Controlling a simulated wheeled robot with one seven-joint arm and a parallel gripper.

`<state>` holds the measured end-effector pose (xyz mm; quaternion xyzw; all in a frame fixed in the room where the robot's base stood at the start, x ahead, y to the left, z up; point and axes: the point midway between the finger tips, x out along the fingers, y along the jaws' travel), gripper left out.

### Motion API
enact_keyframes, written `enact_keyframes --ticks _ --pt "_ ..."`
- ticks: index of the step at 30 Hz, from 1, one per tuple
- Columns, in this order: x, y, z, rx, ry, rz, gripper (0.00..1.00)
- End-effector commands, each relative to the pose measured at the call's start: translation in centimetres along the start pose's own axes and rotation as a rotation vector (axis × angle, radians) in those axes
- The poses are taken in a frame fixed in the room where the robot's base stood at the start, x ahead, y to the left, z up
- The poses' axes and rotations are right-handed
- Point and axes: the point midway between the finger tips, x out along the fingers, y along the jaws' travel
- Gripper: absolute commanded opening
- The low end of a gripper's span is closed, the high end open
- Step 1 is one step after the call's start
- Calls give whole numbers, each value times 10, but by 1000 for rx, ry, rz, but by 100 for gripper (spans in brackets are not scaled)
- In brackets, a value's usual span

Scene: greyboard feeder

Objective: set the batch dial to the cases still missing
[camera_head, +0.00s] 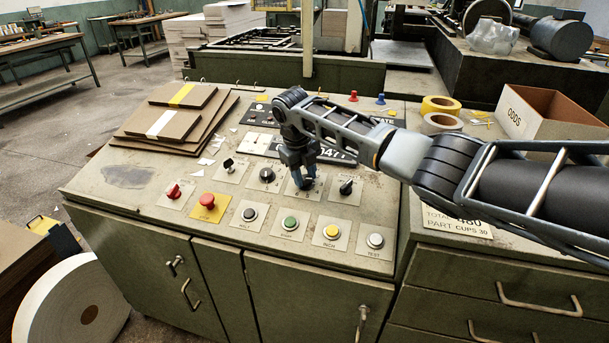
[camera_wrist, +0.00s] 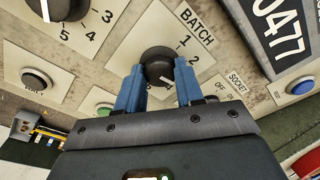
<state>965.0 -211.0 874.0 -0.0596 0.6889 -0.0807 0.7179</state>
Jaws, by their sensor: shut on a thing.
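The batch dial (camera_wrist: 158,54) is a round black knob on a pale plate marked BATCH. Numbers 1 and 2 show along its right side; other marks are partly hidden by a finger. My gripper (camera_head: 303,184) points down at the panel, its blue fingers shut on the knob from both sides. A card (camera_head: 458,223) on the right cabinet reads TOTAL, 480 and PART CUPS 30, partly hidden by my arm.
Another black dial (camera_wrist: 64,6) with numbers stands left of the batch dial. A red mushroom button (camera_head: 207,201), a green button (camera_head: 290,222) and a yellow button (camera_head: 331,231) sit nearby. Stacked greyboard (camera_head: 165,125) lies left; an ODDS box (camera_head: 520,108) stands right.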

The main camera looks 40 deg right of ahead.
Motion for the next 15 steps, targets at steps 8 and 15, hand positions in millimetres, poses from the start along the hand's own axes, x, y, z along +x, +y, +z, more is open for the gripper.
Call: enact_keyframes --ticks 8,15 --pt "0 0 0 -36 -1 -4 6" --pt "0 0 0 -37 -1 -4 6"
